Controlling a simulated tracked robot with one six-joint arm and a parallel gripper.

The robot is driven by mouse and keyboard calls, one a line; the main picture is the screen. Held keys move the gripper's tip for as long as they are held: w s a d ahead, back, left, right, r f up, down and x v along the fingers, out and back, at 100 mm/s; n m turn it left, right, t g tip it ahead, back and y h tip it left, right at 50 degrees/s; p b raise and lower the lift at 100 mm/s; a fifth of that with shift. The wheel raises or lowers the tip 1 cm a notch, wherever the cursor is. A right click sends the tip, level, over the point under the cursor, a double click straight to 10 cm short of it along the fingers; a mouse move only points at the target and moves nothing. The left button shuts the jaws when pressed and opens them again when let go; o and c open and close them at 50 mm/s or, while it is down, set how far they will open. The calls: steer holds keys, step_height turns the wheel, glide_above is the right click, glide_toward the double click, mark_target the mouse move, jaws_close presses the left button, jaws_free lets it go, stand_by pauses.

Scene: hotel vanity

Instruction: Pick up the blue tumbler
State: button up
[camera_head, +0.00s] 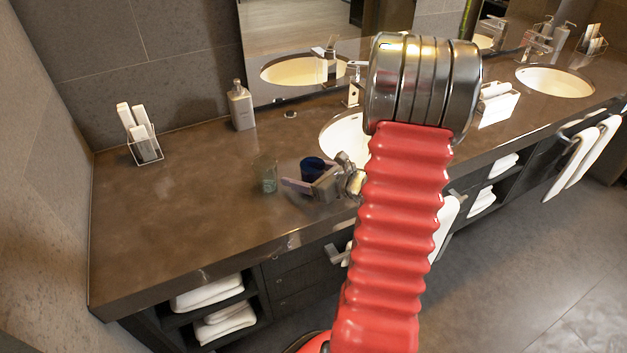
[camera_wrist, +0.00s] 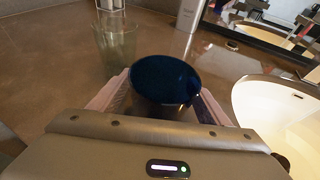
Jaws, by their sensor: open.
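The blue tumbler (camera_head: 312,166) stands upright on the brown counter, left of the near basin. In the wrist view the dark blue tumbler (camera_wrist: 166,80) shows its open mouth, and its lower part is hidden behind my gripper's body. My gripper (camera_head: 300,186) is open, low over the counter at the tumbler. In the wrist view one finger of my gripper (camera_wrist: 157,104) shows on each side of the tumbler. I cannot tell whether either finger touches it.
A clear glass (camera_head: 267,176) stands close to the left of the tumbler. A grey bottle (camera_head: 241,106) and a wire holder with white rolls (camera_head: 143,143) stand farther back. The white basin (camera_head: 340,138) lies to the right. The counter's left part is clear.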

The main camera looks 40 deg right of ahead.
steer(key=shift+c, duration=0.4)
steer(key=c, duration=1.2)
steer(key=shift+o, duration=0.2)
step_height(320, 180, up, 10)
stand_by(0.3)
